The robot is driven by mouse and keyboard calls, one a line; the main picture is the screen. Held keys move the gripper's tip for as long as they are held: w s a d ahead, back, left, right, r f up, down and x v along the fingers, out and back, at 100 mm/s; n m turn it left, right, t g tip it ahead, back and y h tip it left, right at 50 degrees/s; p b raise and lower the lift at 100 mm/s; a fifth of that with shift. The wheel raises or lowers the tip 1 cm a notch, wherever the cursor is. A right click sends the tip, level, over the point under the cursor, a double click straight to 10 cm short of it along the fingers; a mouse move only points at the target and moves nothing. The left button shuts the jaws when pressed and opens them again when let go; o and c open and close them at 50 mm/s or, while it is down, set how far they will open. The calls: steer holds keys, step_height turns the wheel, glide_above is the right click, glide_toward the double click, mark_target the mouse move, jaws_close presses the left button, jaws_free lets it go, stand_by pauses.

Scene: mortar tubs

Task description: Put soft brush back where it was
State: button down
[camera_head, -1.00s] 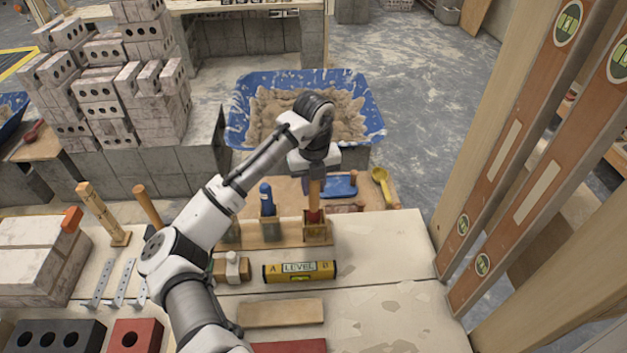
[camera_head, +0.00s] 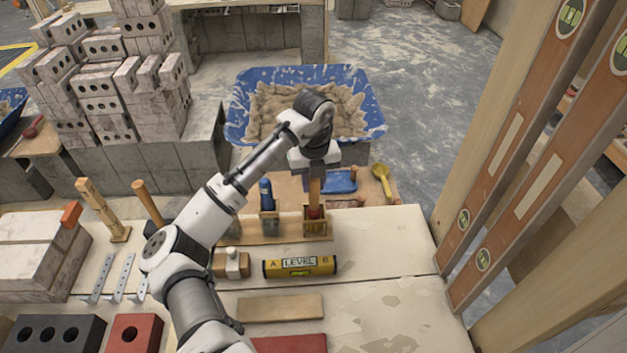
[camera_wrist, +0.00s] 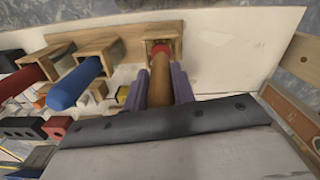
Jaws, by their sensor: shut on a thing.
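The soft brush has a brown wooden handle (camera_head: 314,189) and a red part (camera_head: 314,211) at its lower end. My gripper (camera_head: 314,174) is shut on the handle from above. The brush stands upright, its red lower end inside the right wooden holder (camera_head: 318,228) of a rack. In the wrist view the handle (camera_wrist: 160,82) runs between the two purple fingers of my gripper (camera_wrist: 159,88), and the red end sits within the holder's square frame (camera_wrist: 176,33). Its bristles are hidden in the holder.
A blue-handled tool (camera_head: 266,194) stands in the holder just left. A yellow level (camera_head: 299,267) and a wooden board (camera_head: 280,308) lie in front. Behind are a blue mortar tub (camera_head: 372,112) and a yellow scoop (camera_head: 382,178). The tabletop to the right (camera_head: 390,250) is clear.

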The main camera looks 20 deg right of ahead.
steer(key=shift+f, duration=0.15)
steer(key=c, duration=1.1)
jaws_free()
